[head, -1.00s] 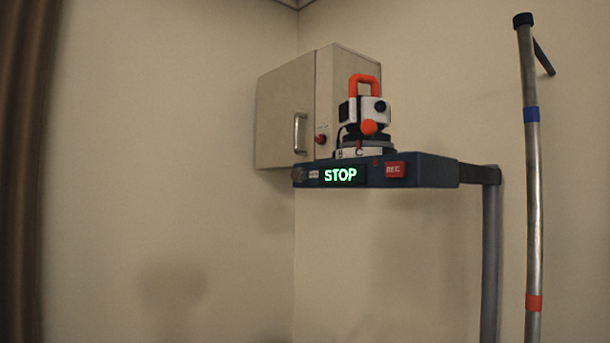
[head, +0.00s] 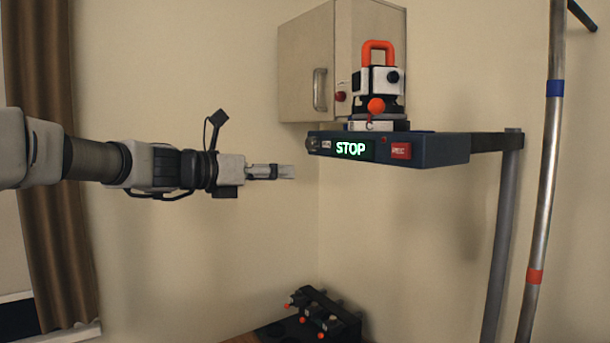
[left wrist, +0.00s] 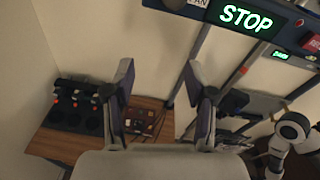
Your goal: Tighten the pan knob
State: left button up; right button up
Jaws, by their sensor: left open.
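The pan knob (head: 312,145) is a small dark grey knob at the left end of the blue platform in the head view. In the left wrist view a knob (left wrist: 173,4) shows at the top edge beside the PAN label, partly cut off. My left gripper (head: 290,172) is open and empty, below and a little left of the knob, apart from it. In the left wrist view its two fingers (left wrist: 160,78) stand wide apart with nothing between them. The lit STOP sign (head: 351,150) is on the platform's front (head: 440,148). My right gripper is not made out.
An orange-handled instrument (head: 378,80) stands on the platform. A beige wall cabinet (head: 305,70) is behind it. A metal pole (head: 548,200) stands at right. Below is a wooden table (left wrist: 155,104) with a black rack (left wrist: 75,115). Open air surrounds my left gripper.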

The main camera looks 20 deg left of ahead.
pick_arm(q)
jog(key=h, duration=0.1)
send_near(308, 142)
jog(key=shift+n+t, duration=0.3)
jog(key=shift+t, duration=0.1)
jog(key=p+x, duration=0.3)
jog(key=x, duration=0.5)
jog(key=shift+d+f, duration=0.2)
jog(key=shift+d, duration=0.15)
jog(key=shift+a+f, duration=0.1)
jog(key=shift+a, duration=0.2)
jog(key=shift+c, duration=1.1)
grip_shut()
